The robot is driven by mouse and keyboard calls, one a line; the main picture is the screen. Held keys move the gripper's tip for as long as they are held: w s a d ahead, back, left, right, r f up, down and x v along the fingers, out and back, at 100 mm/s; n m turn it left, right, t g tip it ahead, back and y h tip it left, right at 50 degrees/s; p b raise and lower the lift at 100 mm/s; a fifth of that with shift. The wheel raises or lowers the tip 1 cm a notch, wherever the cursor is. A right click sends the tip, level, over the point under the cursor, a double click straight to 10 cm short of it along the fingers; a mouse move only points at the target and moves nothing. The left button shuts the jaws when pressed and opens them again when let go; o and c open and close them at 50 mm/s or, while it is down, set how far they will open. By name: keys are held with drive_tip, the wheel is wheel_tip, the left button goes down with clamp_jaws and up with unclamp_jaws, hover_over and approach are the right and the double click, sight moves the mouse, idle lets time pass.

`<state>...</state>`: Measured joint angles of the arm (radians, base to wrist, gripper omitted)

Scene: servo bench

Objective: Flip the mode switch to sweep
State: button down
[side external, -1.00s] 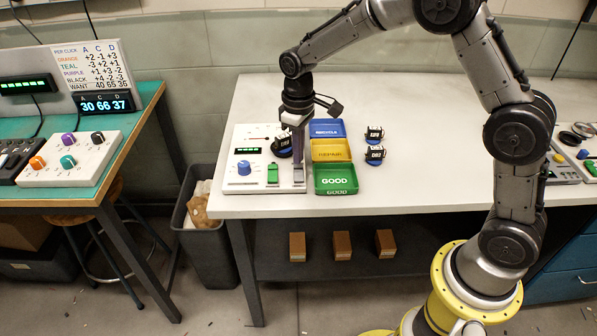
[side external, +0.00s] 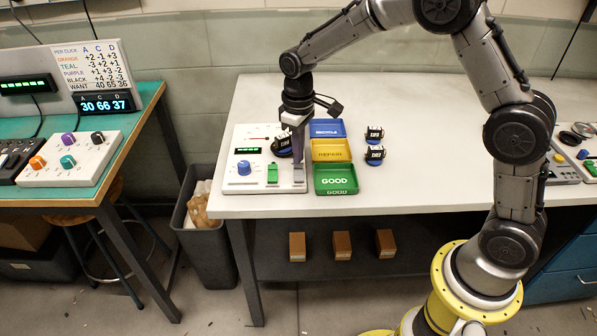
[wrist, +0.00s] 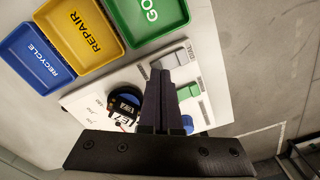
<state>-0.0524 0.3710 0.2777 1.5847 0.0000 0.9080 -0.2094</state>
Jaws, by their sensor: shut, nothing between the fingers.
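The white test panel (side external: 238,178) lies at the left end of the bench, with a blue knob, a green display and two rocker-like switches. A green switch (side external: 272,174) is at its front middle and a grey switch (side external: 299,174) at its front right corner. Their labels are too small to read, so I cannot tell which is the mode switch. My gripper (side external: 298,161) points down, shut and empty, just above or at the grey switch; contact is unclear. In the wrist view, the fingers (wrist: 161,78) partly cover the grey switch (wrist: 173,59), with the green switch (wrist: 188,92) beside them.
A black servo (side external: 283,146) sits on the panel, close left of my fingers. Blue (side external: 327,128), yellow (side external: 331,150) and green (side external: 335,180) trays stand just right of the panel. Two more servos (side external: 375,153) stand beyond them. The bench's middle is clear.

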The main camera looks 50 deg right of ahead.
drive_tip(key=shift+f, duration=1)
idle(0.4)
drive_tip(key=shift+r, duration=3.6)
drive_tip(key=s+d+r+t, duration=0.2)
drive_tip(key=s+r+t, duration=0.2)
drive_tip(key=s+r, duration=0.9)
drive_tip(key=s+f+m+t, duration=0.1)
drive_tip(key=s+f+m, duration=0.2)
drive_tip(key=s, duration=1.2)
drive_tip(key=shift+s+d+f+t, duration=0.15)
drive_tip(key=shift+f+t, duration=0.15)
